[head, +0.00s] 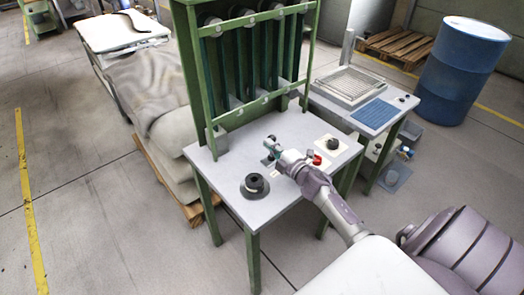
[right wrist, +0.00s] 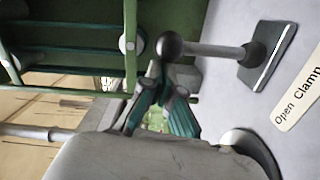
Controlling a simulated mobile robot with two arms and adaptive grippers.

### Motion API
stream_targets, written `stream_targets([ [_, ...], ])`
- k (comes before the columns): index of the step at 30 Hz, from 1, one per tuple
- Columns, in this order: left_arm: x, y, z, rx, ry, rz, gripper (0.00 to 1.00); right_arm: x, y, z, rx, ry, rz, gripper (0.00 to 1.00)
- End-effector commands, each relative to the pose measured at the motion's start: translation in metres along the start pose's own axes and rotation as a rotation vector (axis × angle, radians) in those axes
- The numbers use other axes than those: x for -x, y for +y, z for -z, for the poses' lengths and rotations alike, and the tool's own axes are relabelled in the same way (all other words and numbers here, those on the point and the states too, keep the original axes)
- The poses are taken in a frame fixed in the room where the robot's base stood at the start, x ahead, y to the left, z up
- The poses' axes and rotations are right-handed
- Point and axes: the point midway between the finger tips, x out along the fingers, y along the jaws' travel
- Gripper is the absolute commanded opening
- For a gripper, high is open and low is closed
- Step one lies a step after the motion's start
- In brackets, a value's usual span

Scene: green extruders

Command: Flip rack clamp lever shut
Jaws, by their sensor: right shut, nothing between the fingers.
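The clamp lever shows in the right wrist view as a grey rod (right wrist: 215,50) with a dark ball knob (right wrist: 170,45). The rod runs from the knob to a dark block-like base (right wrist: 268,56) on the grey tabletop. A label reading "Open Clamp" (right wrist: 298,96) lies beside the base. My right gripper (right wrist: 160,88) is shut and empty, with its fingertips close to the ball knob; I cannot tell whether they touch. In the head view my right gripper (head: 271,150) is over the table in front of the green rack (head: 195,75), and the lever is hard to make out there. My left gripper is not in view.
On the table (head: 223,165) stand a black round piece (head: 254,185), a red part (head: 317,160) beside my arm and a black knob (head: 333,144) on a pale plate. A side table (head: 325,100) and a blue drum (head: 461,70) stand at the right.

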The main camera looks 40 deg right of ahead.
Motion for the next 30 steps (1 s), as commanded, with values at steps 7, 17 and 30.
stream_targets([
  [7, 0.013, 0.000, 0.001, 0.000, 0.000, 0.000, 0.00, -0.001, 0.010, -0.021, -0.198, -0.001, 0.012, 0.00],
  [17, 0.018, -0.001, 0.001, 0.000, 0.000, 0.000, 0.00, -0.002, 0.012, -0.039, -0.378, 0.000, 0.020, 0.00],
  [30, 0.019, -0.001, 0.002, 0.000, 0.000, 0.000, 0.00, -0.002, 0.011, -0.045, -0.437, -0.002, 0.024, 0.00],
])
